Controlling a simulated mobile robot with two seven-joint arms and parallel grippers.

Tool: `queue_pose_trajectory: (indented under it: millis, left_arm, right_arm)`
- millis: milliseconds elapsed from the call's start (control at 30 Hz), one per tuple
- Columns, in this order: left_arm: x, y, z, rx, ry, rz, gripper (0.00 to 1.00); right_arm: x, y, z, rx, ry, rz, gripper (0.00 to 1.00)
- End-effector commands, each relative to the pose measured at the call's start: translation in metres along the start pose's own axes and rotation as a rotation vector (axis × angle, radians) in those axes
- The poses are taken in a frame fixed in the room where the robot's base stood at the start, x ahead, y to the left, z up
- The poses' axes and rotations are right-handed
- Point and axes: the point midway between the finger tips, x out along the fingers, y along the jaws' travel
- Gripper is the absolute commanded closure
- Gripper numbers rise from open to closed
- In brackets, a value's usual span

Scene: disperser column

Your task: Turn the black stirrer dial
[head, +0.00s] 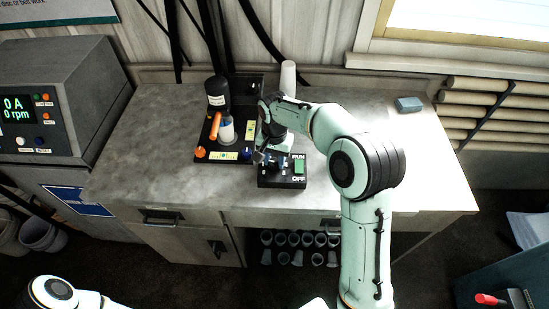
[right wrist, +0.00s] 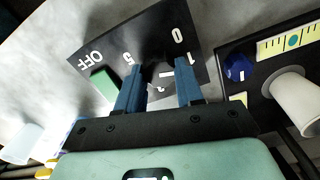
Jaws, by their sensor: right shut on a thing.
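The black stirrer dial (right wrist: 159,76) is on a black control box (right wrist: 112,42) with white figures and the word OFF. In the right wrist view, the blue fingers of my right gripper (right wrist: 157,66) stand on either side of the dial, shut on it. In the head view the box (head: 297,181) sits on the bench, with RUN, OFF and a green switch (head: 298,167). My right gripper (head: 270,160) reaches down onto its left part and hides the dial. Part of my left arm shows at the bottom left; its gripper is out of view.
A pale cylinder (head: 288,76) stands at the back. A grey console (head: 56,92) reads 0 rpm. A blue-grey block (head: 409,104) lies right; bench space around it is clear.

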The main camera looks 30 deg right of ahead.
Motion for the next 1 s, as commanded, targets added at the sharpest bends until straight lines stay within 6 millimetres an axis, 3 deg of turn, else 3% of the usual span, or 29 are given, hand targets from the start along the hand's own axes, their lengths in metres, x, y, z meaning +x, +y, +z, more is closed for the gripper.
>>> queue_pose_trajectory:
  millis: [367,400,467,800,1000]
  left_arm:
    - [0.0,0.0,0.0,0.0,0.0,0.0,0.57]
    - [0.0,0.0,0.0,0.0,0.0,0.0,0.57]
    - [0.0,0.0,0.0,0.0,0.0,0.0,0.57]
    - [-0.001,0.0,0.0,0.0,0.0,0.0,0.57]
    - [-0.005,0.003,-0.003,0.001,0.004,0.001,0.57]
  right_arm:
    - [-0.001,0.0,-0.001,0.004,0.002,-0.002,0.94]
    - [-0.001,0.0,-0.001,0.003,0.002,-0.002,0.54]
    - [-0.001,0.0,-0.001,0.003,0.002,-0.002,0.38]
    - [-0.003,0.0,0.0,0.003,0.002,-0.002,0.38]
    - [-0.033,-0.001,-0.001,0.002,0.005,-0.005,0.38]
